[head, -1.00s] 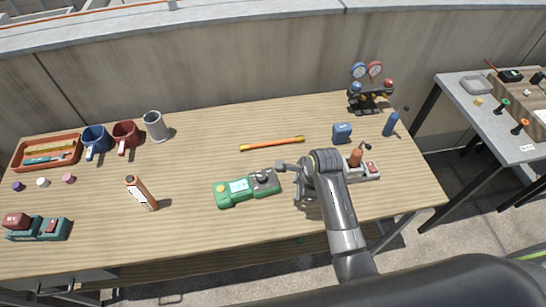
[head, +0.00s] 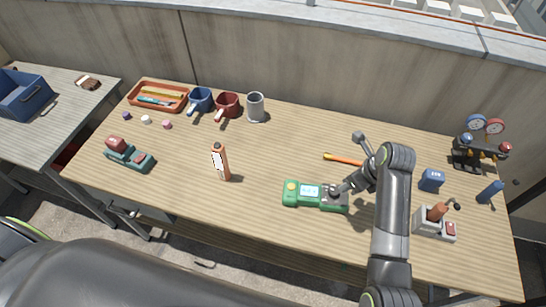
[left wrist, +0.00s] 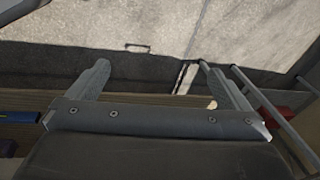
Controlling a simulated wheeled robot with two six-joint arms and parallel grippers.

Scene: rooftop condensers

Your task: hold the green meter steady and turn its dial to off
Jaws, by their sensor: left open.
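The green meter (head: 291,194) lies flat on the wooden table, with a lit screen, a yellow button at its left and a dark dial (head: 335,192) on its grey right end. My right gripper (head: 343,188) comes in from the right and its tips are at the dial, partly covering it. I cannot tell whether its fingers touch the dial or how far apart they are. My left gripper (left wrist: 154,70) shows only in the left wrist view. It is open and empty, its two fingers wide apart, with paving beyond them.
An orange-and-yellow stick (head: 340,158) lies behind the meter. An orange bottle (head: 220,162) stands to its left. A grey holder (head: 427,225), a blue box (head: 431,181) and a gauge set (head: 478,155) are at the right. Bare wood lies between bottle and meter.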

